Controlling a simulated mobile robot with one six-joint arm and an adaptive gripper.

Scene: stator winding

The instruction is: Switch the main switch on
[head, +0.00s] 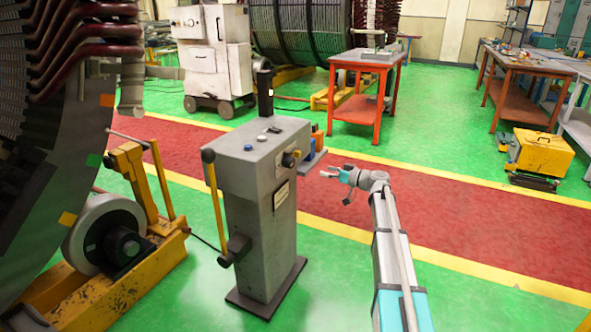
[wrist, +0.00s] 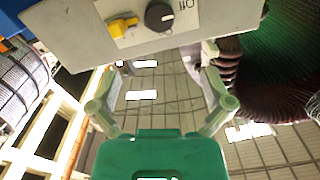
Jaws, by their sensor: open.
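A grey control pedestal (head: 262,200) stands in the middle of the head view. On its right-hand face is a small switch plate with a yellow part and a dark knob (head: 296,154). In the wrist view a round black knob (wrist: 159,17) with a light mark sits on the plate beside upside-down "Off" lettering, with a yellow part (wrist: 123,28) to its left. My gripper (head: 328,173) is open and empty, to the right of the pedestal and apart from it. Its two fingers (wrist: 158,68) spread below the panel edge in the wrist view.
A yellow-handled lever (head: 215,203) is on the pedestal's left side, and a black post (head: 265,92) rises behind its top. A large stator and yellow roller stand (head: 135,255) fill the left. An orange table (head: 366,77) stands behind.

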